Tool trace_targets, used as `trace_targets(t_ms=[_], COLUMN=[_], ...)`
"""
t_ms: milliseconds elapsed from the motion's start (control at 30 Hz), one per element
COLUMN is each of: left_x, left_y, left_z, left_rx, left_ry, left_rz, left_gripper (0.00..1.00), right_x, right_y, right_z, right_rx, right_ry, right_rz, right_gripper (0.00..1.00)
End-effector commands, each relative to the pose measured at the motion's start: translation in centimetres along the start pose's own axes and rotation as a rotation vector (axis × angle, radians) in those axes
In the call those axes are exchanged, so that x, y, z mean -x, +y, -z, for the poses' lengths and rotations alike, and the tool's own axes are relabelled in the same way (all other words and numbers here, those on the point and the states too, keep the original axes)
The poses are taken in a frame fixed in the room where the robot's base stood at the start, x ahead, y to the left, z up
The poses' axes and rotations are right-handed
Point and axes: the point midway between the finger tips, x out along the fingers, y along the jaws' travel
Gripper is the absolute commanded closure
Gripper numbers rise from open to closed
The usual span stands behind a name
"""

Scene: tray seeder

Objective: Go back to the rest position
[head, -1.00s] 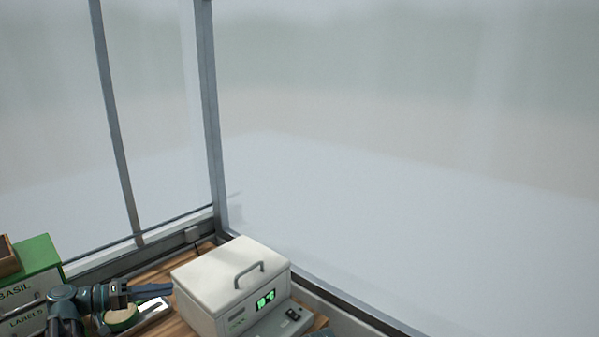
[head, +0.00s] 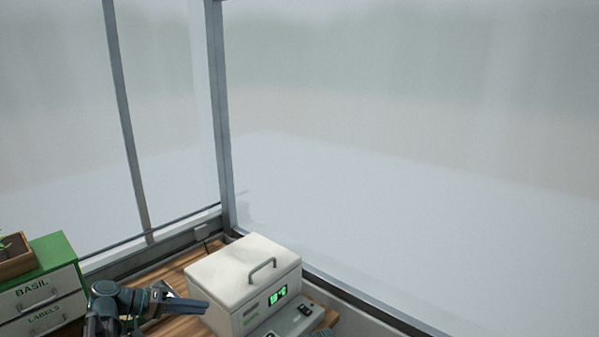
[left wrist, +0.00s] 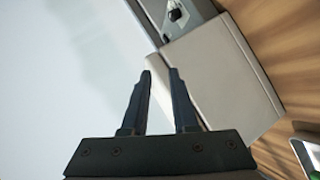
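My left gripper (head: 190,304) is low in the head view, pointing right, in front of the white lidded box. In the left wrist view its two dark fingers (left wrist: 160,74) stand apart with nothing between them. The left arm folds up from the bottom edge of the head view. My right gripper is not in view.
The white box (head: 232,270) with a handle and green display stands on the wooden bench (head: 172,277). Green-topped drawers (head: 52,251) marked BASIL and LABELS stand at left, with a wooden planter (head: 17,266) on top. Window frames (head: 223,120) rise behind.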

Motion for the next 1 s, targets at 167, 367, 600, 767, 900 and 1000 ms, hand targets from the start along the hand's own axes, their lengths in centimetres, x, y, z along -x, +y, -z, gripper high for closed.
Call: trace_targets(t_ms=[167, 367, 600, 767, 900, 1000], left_x=[-5.9, -13.1, -17.1, -17.3, -17.1, -17.0], left_y=[0.6, 1.0, 1.1, 1.3, 1.5, 1.6], left_z=[-4.2, -11.9, -21.1, -24.5, -25.7, -26.0], left_rx=[0.017, 0.005, -0.111, -0.218, -0.287, -0.313], left_ry=[-0.147, -0.369, -0.569, -0.614, -0.619, -0.617], left_rz=[0.121, 0.371, 0.754, 0.960, 1.070, 1.108], left_gripper=[0.73, 0.73, 0.73, 0.73, 0.73, 0.73], right_x=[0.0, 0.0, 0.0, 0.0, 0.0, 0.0], right_y=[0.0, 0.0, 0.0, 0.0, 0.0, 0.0], right_z=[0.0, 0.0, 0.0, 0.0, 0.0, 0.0], right_rx=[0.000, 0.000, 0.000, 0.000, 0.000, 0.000], right_ry=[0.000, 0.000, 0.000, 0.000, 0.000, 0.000], right_rz=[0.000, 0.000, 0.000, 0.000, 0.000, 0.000], right_gripper=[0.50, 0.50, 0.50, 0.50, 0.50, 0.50])
